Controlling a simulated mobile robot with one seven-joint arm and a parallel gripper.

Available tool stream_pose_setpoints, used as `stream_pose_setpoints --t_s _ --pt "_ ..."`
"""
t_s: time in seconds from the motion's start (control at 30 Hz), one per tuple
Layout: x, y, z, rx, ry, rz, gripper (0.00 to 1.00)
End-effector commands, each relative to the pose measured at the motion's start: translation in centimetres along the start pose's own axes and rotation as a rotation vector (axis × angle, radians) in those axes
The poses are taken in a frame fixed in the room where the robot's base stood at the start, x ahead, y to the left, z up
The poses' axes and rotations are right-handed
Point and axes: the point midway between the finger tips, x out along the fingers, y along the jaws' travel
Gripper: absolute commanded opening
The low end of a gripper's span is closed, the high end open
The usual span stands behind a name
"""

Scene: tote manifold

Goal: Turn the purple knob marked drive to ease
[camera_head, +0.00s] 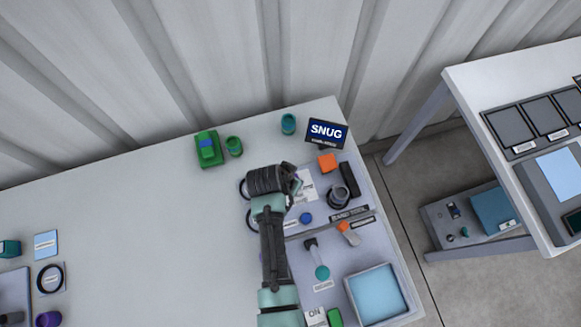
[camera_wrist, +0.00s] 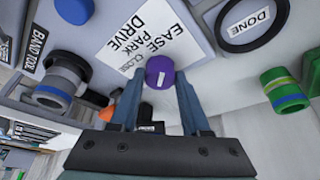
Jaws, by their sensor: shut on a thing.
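The purple knob (camera_wrist: 160,71) sits between the two fingers of my gripper (camera_wrist: 160,84) in the wrist view. The fingers are shut on its sides. A short white mark shows on the knob's face. A white card (camera_wrist: 150,32) beside the knob reads EASE, PARK, DRIVE and a smaller word like CLOSE. In the head view, my gripper (camera_head: 294,184) is over the panel on the table, and my arm hides most of the knob. The white card (camera_head: 308,188) shows partly at its right.
A SNUG screen (camera_head: 327,132), an orange block (camera_head: 327,162) and a dark round fitting (camera_head: 338,197) stand close by. A DONE ring (camera_wrist: 254,22) and a green cylinder (camera_wrist: 283,92) are near the gripper. The table's left middle is clear.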

Motion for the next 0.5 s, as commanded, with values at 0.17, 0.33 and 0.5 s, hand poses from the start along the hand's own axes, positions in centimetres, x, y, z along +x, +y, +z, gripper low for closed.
stream_pose_setpoints --t_s 0.17,0.33,0.5 --pt "0.00 0.01 -0.01 0.004 0.000 0.000 0.00" --pt "0.00 0.01 -0.01 0.004 -0.001 0.000 0.54" --pt "0.00 0.02 0.00 0.003 -0.001 0.000 0.77"
